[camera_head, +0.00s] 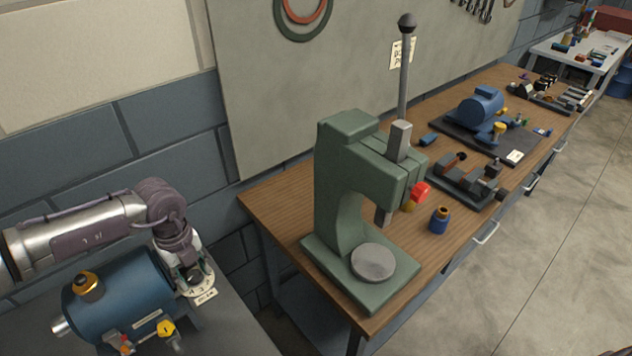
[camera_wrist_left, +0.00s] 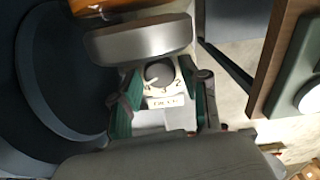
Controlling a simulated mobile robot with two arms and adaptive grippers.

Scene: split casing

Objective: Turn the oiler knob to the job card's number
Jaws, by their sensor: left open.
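The oiler's round dial plate (camera_head: 199,285) with numbers sits at the right end of a blue cylindrical casing (camera_head: 125,290). My left gripper (camera_head: 194,277) is right above the dial, partly hiding it. In the left wrist view the dark grey knob (camera_wrist_left: 159,73) sits on the pale dial, with a 2 and a 3 readable. A small label (camera_wrist_left: 165,103) lies below it, too blurred to read. The open fingers (camera_wrist_left: 163,92) have green pads and stand on either side of the dial. Contact with the knob cannot be told. No job card is clearly readable.
A yellow knob (camera_head: 166,328) and an orange-brown cap (camera_head: 88,286) stick out from the casing. A green press (camera_head: 345,210) stands on the wooden bench (camera_head: 285,205) to the right. A sign (camera_head: 402,54) on the wall behind the press is partly hidden.

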